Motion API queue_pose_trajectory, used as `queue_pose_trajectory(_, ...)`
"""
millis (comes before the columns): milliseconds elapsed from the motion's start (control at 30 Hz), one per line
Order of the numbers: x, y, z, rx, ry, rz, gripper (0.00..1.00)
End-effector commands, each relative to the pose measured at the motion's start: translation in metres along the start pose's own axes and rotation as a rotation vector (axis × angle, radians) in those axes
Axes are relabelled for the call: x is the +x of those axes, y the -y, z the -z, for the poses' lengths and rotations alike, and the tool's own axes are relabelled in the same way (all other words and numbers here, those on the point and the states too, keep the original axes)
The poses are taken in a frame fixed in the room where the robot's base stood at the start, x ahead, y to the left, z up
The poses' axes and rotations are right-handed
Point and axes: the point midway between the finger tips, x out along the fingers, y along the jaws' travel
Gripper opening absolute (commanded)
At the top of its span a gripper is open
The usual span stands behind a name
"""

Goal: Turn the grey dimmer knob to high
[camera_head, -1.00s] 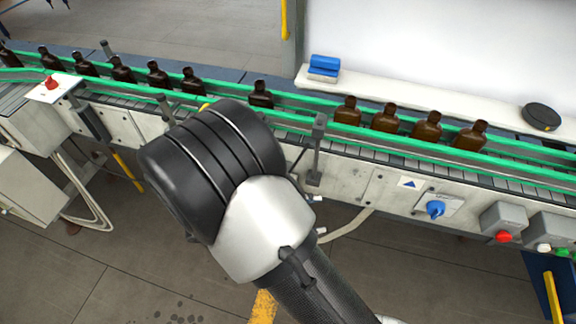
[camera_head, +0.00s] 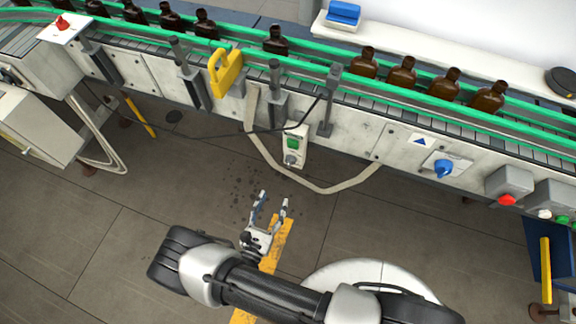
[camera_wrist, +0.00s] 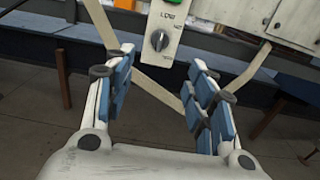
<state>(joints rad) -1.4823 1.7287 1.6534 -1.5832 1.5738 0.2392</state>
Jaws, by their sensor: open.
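The grey dimmer knob (camera_head: 291,159) is on the lower part of a small pale control box (camera_head: 301,131) on the conveyor's front, below a green button (camera_head: 293,143). In the wrist view the dark grey knob (camera_wrist: 160,41) shows under the word LOW, with a pale mark on its face; the upper part of the box is cut off. My gripper (camera_head: 272,196) is open and empty, below and in front of the box, apart from it. In the wrist view its blue-padded fingers (camera_wrist: 160,75) stand wide on both sides, with the knob beyond and between them.
A conveyor with green rails (camera_head: 395,87) carries several amber bottles (camera_head: 402,72). A yellow handle (camera_head: 226,70) is left of the box. A pale hose (camera_head: 330,190) loops below it. A blue rotary switch (camera_head: 442,168) and red button (camera_head: 507,199) are further right. The floor before the box is clear.

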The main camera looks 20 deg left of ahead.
Motion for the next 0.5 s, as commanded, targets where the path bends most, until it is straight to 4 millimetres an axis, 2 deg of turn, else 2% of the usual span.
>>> queue_pose_trajectory(100, 0.029, 0.002, 0.001, 0.001, 0.000, 0.010, 0.50)
queue_pose_trajectory(500, 0.112, 0.002, 0.001, 0.003, 0.001, 0.007, 0.50)
